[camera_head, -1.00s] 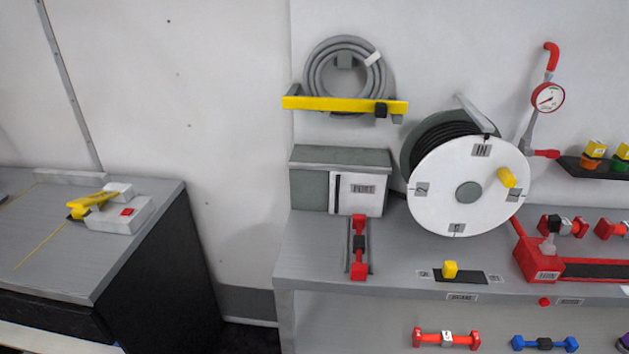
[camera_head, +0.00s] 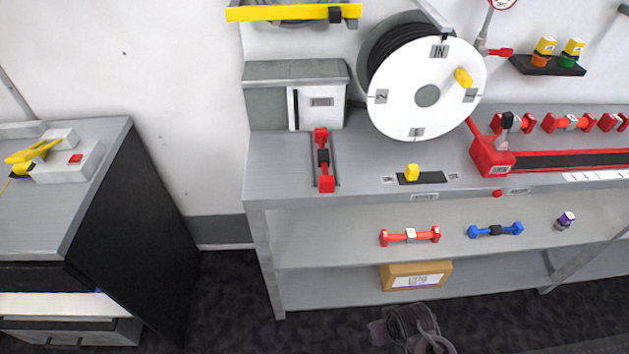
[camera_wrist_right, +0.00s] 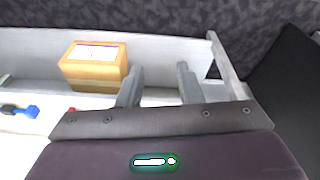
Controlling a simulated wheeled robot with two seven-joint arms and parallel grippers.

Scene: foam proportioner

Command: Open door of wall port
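The wall port appears to be the grey box (camera_head: 270,105) on the bench against the wall, left of the big white reel, in the head view. Its white labelled door (camera_head: 322,107) looks closed, with a dark vertical strip along its left side. My right gripper (camera_wrist_right: 158,84) shows in the right wrist view with its two grey fingers apart and nothing between them. It is low, facing the lower shelf, well away from the port. A dark part of my right arm shows at the bottom of the head view. My left gripper is out of view.
A yellow bar (camera_head: 290,13) is above. A cardboard box (camera_head: 416,276) sits on the lower shelf and shows in the wrist view (camera_wrist_right: 95,68). A side cabinet (camera_head: 125,220) stands left.

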